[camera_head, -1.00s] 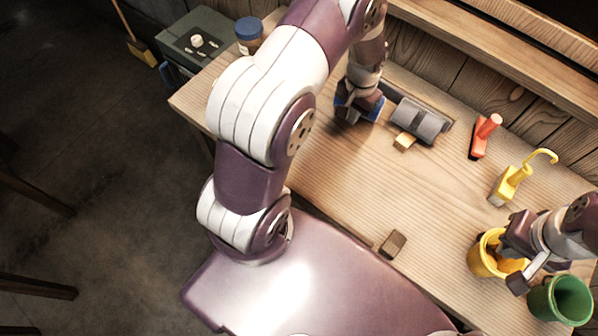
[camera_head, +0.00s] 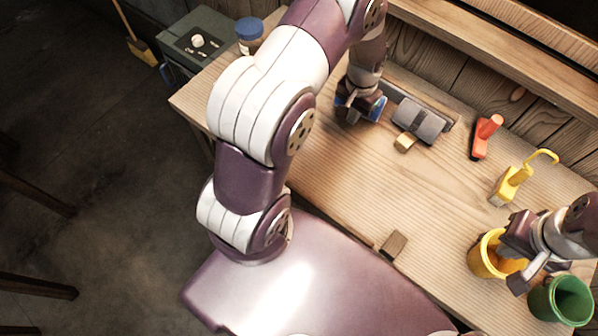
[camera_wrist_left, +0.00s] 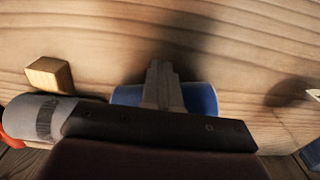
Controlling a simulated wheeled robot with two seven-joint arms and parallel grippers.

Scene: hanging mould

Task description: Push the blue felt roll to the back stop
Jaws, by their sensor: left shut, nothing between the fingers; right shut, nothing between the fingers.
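The blue felt roll (camera_head: 377,107) lies on the workbench at the back, partly hidden by my left gripper (camera_head: 358,113) in the head view. In the left wrist view, blue parts of the roll (camera_wrist_left: 201,97) show on both sides of my shut left fingers (camera_wrist_left: 161,86). The fingers overlap the roll; whether they touch it I cannot tell. A dark strip (camera_head: 451,124) behind the rolls may be the back stop; its part behind the blue roll is hidden. My right gripper (camera_head: 512,258) is shut and empty over the yellow bucket (camera_head: 482,262).
A grey roll (camera_head: 420,121) lies right of the blue one, with a small wooden block (camera_head: 404,143) in front.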

